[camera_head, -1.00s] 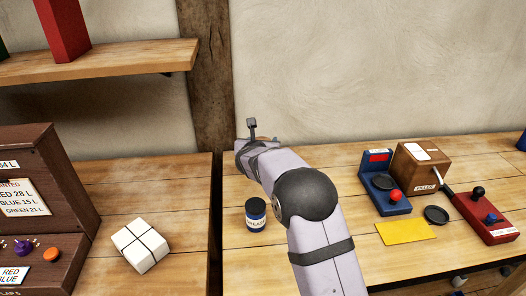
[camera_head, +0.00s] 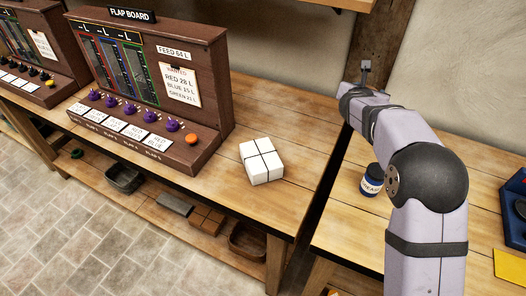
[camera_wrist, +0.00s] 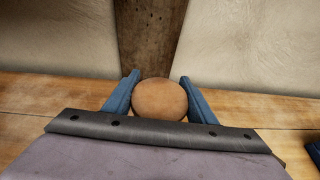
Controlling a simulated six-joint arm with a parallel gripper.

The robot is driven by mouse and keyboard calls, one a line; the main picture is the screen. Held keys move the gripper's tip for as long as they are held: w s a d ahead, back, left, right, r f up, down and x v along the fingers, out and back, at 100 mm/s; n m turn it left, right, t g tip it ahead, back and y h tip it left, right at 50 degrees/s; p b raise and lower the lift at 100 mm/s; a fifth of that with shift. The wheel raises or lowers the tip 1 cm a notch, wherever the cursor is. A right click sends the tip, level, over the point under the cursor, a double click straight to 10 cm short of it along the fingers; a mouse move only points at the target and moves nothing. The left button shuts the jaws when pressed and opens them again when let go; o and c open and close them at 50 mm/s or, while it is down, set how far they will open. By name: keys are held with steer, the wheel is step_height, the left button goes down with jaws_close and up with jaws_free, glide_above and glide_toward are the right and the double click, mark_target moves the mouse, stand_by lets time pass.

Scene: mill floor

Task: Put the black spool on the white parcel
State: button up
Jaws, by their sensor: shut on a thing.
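The white parcel (camera_head: 262,161), tied with dark bands, lies on the left wooden bench near its right end. My gripper (camera_wrist: 160,78) has its two blue fingers shut on a round thing with a flat brown face (camera_wrist: 160,99). Only that face shows, so I cannot tell whether it is the black spool. In the head view my wrist is beyond the gap between the benches, right of and behind the parcel, and it hides the fingers and the held thing. No other black spool is plain to see.
The brown flap board (camera_head: 150,80) stands left of the parcel. A dark blue jar (camera_head: 372,180) stands on the right bench (camera_head: 345,228) beside my arm. A gap separates the benches. Bare wood lies around the parcel. A shelf below holds trays and bricks.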

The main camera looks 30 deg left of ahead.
steer(key=s+a+r+n+y, duration=0.2)
steer(key=s+a, duration=0.3)
steer(key=a, duration=0.5)
steer(key=s+a+r+n+y, duration=0.15)
steer(key=s+a, duration=0.25)
steer(key=a, duration=0.5)
steer(key=s+a+r+n+g+y+p, duration=0.1)
steer(key=s+a+r+n+y+p, duration=0.15)
steer(key=s+a, duration=1.1)
steer(key=m+t+h, duration=0.1)
steer(key=m+h, duration=0.2)
steer(key=m, duration=0.1)
glide_above(264, 147)
step_height(264, 147, down, 2)
steer(key=shift+h, duration=0.3)
steer(key=shift+w+f, duration=0.1)
steer(key=shift+f, duration=5.05)
steer(key=shift+f, duration=0.2)
steer(key=o, duration=1.1)
steer(key=shift+o, duration=0.2)
